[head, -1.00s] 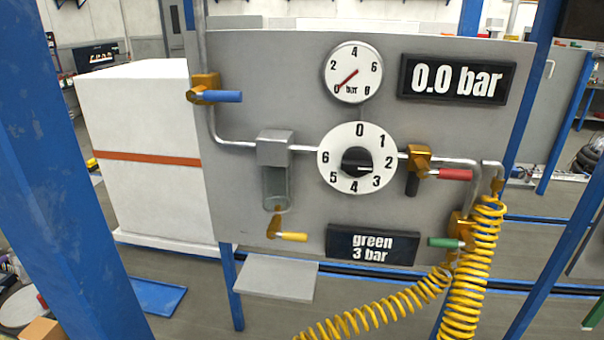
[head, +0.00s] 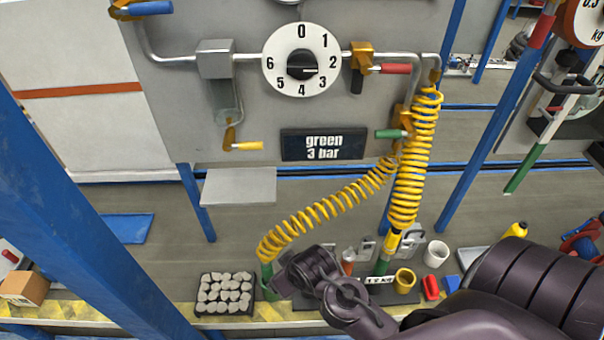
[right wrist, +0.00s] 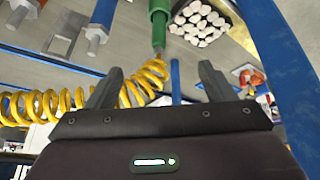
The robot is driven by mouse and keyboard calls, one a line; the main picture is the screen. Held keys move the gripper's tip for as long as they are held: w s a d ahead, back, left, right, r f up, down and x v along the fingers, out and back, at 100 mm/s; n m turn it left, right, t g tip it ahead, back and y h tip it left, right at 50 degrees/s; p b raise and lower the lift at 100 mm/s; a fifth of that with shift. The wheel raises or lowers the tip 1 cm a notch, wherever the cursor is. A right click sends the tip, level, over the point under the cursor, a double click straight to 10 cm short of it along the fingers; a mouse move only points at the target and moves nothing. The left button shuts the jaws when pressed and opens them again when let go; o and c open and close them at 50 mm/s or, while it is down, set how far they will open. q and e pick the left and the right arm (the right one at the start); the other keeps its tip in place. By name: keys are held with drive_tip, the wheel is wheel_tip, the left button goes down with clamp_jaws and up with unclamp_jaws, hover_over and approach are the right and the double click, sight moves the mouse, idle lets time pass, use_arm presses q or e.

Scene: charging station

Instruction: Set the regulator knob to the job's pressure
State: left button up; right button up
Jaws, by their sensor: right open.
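The regulator knob (head: 302,66) is black, on a white dial numbered 0 to 6 on the grey panel. Its mark points right, between 2 and 3. The job sign (head: 323,145) below reads "green 3 bar". My right gripper (right wrist: 160,72) is open in the right wrist view, with nothing held between its fingers. In the head view my right arm comes in from the lower right; its hand is low, well below the knob, near the yellow hose's lower end. My left gripper is not in view.
A coiled yellow hose (head: 330,203) hangs from the panel. Red (head: 396,69), green (head: 388,134) and yellow (head: 248,146) valve handles sit around the dial. A grey shelf (head: 238,187) juts out below.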

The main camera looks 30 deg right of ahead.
drive_tip(key=w+r+m+t, duration=0.1)
drive_tip(key=w+r+t, duration=0.5)
drive_tip(key=r, duration=0.8)
drive_tip(key=m+t+h+p, duration=0.1)
drive_tip(key=m+t+h, duration=0.65)
drive_tip(key=h, duration=0.45)
approach(303, 70)
drive_tip(key=w, duration=0.1)
drive_tip(key=shift+n, duration=0.35)
drive_tip(key=p+x, duration=0.1)
drive_tip(key=x, duration=0.2)
drive_tip(key=p+x, duration=0.2)
drive_tip(key=x, duration=0.2)
drive_tip(key=shift+s+d+r, duration=0.1)
drive_tip(key=shift+s+r, duration=0.1)
drive_tip(key=shift+r, duration=0.1)
drive_tip(key=shift+w+d, duration=0.25)
drive_tip(key=shift+w, duration=0.1)
drive_tip(key=c, duration=1)
